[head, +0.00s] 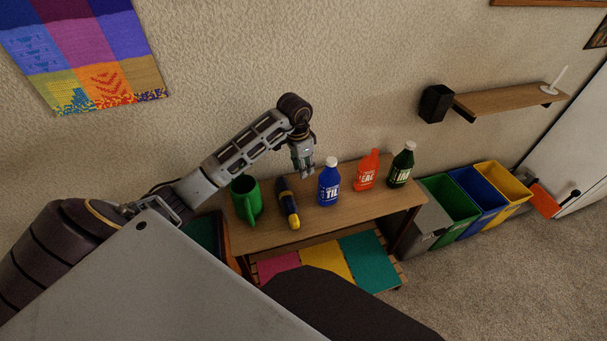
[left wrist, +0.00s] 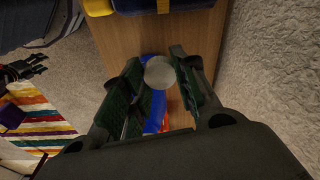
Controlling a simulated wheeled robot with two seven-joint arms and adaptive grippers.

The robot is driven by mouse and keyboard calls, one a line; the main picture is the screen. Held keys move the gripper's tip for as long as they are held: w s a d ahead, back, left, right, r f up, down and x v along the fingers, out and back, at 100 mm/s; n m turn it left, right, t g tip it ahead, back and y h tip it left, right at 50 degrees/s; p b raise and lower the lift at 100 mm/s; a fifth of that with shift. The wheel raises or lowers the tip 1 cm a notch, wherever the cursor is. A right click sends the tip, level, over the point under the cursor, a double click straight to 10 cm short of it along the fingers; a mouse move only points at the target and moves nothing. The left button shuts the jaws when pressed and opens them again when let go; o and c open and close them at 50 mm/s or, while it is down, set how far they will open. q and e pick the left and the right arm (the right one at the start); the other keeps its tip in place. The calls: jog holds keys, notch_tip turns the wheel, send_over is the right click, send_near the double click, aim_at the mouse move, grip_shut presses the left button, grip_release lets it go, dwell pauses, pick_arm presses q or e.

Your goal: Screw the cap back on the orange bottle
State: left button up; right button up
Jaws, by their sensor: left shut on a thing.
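The orange bottle (head: 366,172) stands upright on the wooden table, between a blue bottle and a dark bottle. Its narrow neck is orange and shows no white cap. My left gripper (head: 304,172) hangs above the table, left of the blue bottle and apart from the orange one. In the left wrist view, its fingers (left wrist: 160,85) are shut on a pale grey round cap (left wrist: 160,72). Part of the orange bottle also shows low between the fingers in the left wrist view.
The blue bottle (head: 329,186) with a white cap stands between my left gripper and the orange bottle. The dark bottle (head: 402,166) stands to the right. A green mug (head: 245,199) and a yellow-and-dark tool (head: 288,203) are on the table's left. Bins stand beyond its right end.

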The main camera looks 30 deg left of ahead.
pick_arm(q)
jog(key=shift+r, duration=1.05)
